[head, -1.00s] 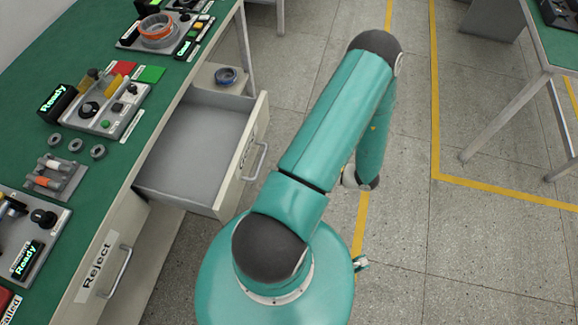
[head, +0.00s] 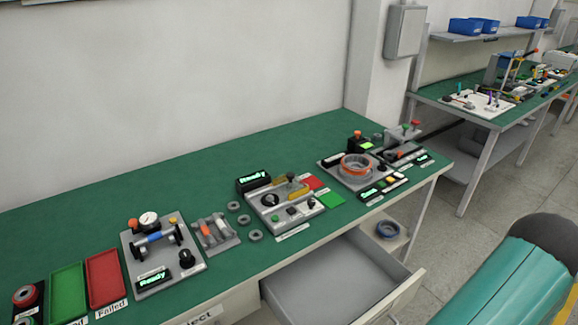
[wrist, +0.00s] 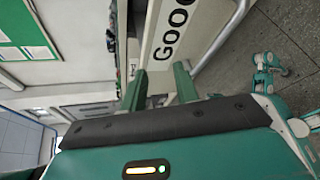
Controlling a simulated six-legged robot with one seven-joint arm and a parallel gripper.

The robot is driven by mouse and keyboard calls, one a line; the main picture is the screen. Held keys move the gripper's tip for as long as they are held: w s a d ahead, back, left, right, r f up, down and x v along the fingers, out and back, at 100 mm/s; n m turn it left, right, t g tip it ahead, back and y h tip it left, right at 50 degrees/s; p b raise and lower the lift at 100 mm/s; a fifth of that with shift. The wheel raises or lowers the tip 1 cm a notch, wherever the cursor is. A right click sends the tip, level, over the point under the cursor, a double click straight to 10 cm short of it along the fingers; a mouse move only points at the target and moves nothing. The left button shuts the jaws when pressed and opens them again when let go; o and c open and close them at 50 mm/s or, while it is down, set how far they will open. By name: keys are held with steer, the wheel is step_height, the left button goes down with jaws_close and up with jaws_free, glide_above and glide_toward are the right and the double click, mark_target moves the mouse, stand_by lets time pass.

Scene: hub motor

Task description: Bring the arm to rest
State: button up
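My arm (head: 515,275) shows as a teal link with a dark rounded cap at the lower right of the head view. My gripper is outside the head view. In the wrist view my gripper (wrist: 160,88) has its two green fingers apart with a gap between them and nothing visible held. Beyond the fingers is the drawer front marked GOOD (wrist: 160,38); I cannot tell whether they touch it. The drawer (head: 335,285) stands pulled out under the bench in the head view, and the part of its inside that shows is empty.
The green bench (head: 100,190) carries test stations, grey rings (head: 243,219), a green tray (head: 68,290) and a red tray (head: 106,278). Another bench (head: 440,90) stands at right. Floor is open between.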

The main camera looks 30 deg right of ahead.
steer(key=w+a+r+n+g+y, duration=0.1)
steer(key=w+a+r+n+g, duration=0.45)
steer(key=w+r+n, duration=0.45)
steer(key=w+a+r+n+g+y, duration=0.1)
steer(key=w+a+r+n+g, duration=0.5)
steer(key=n, duration=0.6)
steer(key=a+r+n+t+h, duration=0.4)
steer(key=a+r+n+h, duration=0.3)
steer(key=a+r+n, duration=1.1)
steer(key=a+n, duration=0.2)
steer(key=n, duration=0.3)
steer(key=shift+w+a+r+h, duration=0.15)
steer(key=shift+w+h, duration=0.1)
steer(key=shift+h, duration=0.05)
